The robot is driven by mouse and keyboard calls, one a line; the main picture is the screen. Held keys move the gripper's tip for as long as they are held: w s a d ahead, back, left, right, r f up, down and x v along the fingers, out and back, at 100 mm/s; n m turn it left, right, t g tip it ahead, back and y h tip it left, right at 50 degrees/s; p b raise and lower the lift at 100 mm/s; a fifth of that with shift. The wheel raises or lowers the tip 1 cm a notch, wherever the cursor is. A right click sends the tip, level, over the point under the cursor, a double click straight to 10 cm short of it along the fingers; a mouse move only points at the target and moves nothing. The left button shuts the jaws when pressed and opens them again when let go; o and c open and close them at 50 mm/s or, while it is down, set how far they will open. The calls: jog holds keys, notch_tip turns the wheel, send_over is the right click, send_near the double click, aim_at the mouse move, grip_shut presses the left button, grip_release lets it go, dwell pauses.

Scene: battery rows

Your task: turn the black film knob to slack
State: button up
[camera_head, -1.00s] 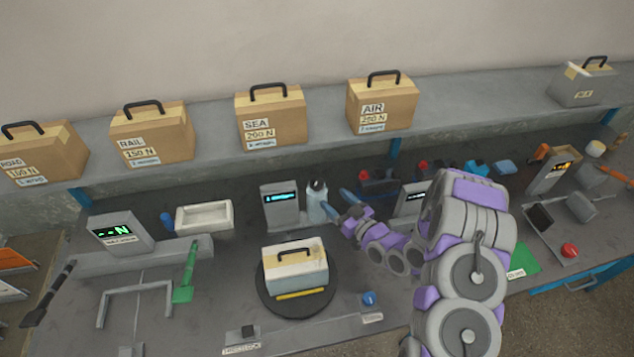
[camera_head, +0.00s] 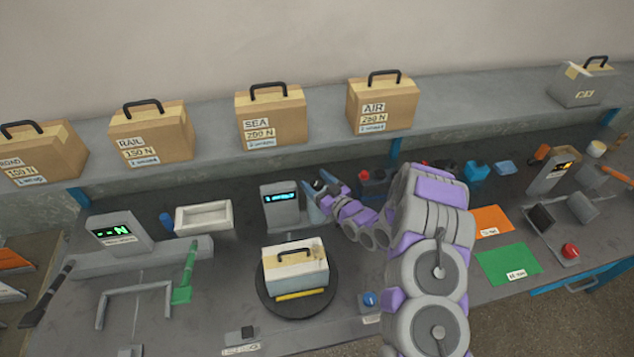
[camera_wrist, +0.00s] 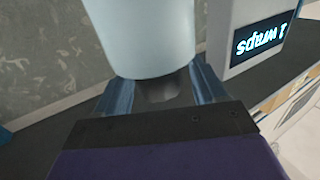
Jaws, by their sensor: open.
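The film roll (camera_wrist: 145,40) is a pale blue-grey upright cylinder in the wrist view. The black film knob (camera_wrist: 162,91) shows as a short dark piece at the roll's end. My gripper (camera_wrist: 162,95) is open, with one blue finger on each side of the knob. I cannot tell whether the fingers touch it. In the head view my gripper (camera_head: 318,197) is at the roll, right beside the grey display box (camera_head: 281,208), and covers most of the roll. The box's lit screen reads as a wraps count of 1 in the wrist view.
A white battery with a black handle (camera_head: 296,270) stands on a black turntable (camera_head: 262,295) in front of the gripper. A white tray (camera_head: 204,218) lies to the left. Dark and blue items (camera_head: 375,187) stand close behind my arm. A shelf (camera_head: 220,115) with boxes runs behind.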

jog(key=c, duration=0.9)
jog(key=shift+c, duration=0.2)
jog(key=shift+d+n+g+y, duration=0.1)
jog(key=shift+n+g+y, duration=0.3)
jog(key=shift+y, duration=0.1)
jog(key=shift+n+g+y+p, duration=0.5)
jog(key=shift+n+g+y, duration=0.3)
jog(key=shift+g, duration=0.2)
jog(key=shift+n+g+y, duration=1.3)
jog(key=shift+n+g, duration=0.5)
jog(key=shift+g, duration=0.7)
